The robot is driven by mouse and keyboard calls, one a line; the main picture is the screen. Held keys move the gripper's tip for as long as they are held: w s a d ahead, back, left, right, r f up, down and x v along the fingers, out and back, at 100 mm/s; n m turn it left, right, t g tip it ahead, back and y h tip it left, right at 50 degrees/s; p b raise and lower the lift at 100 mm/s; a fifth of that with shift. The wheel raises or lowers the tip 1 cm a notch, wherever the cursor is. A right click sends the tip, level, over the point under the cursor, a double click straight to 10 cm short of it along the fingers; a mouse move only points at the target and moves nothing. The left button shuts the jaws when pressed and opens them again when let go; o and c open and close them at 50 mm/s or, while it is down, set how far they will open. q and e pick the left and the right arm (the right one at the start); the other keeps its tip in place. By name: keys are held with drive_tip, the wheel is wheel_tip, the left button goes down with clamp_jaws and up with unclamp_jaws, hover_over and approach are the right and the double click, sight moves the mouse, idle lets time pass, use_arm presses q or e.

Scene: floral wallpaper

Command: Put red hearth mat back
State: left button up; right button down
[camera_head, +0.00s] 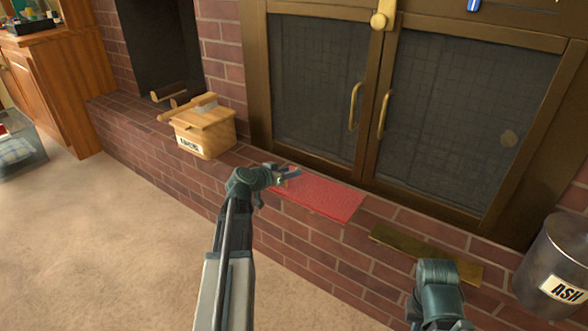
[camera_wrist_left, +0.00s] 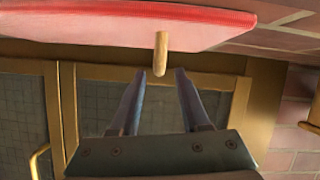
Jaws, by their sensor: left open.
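The red hearth mat (camera_head: 325,197) lies flat on the brick hearth ledge in front of the dark fireplace doors. In the left wrist view the mat (camera_wrist_left: 110,22) fills the top of the picture. My left gripper (camera_head: 289,174) is over the mat's left end, its fingers apart and nothing clearly held. In the left wrist view a short wooden peg (camera_wrist_left: 161,52) stands out by the mat's edge, its tip close to the gap between the fingertips; I cannot tell what it belongs to. My right arm shows at the bottom right, but its fingers do not.
A wooden box (camera_head: 205,132) with logs on it stands left of the mat. A flat brass-coloured plate (camera_head: 410,245) lies to the right, near my right arm. A metal ash bucket (camera_head: 555,262) stands at the far right. The carpet (camera_head: 110,240) in front is clear.

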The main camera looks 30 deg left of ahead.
use_arm(q)
drive_tip(key=p+v, duration=0.2)
drive_tip(key=v, duration=0.6)
drive_tip(key=shift+s+r+p, duration=0.15)
drive_tip(key=shift+s+p, duration=0.15)
drive_tip(key=shift+p, duration=0.05)
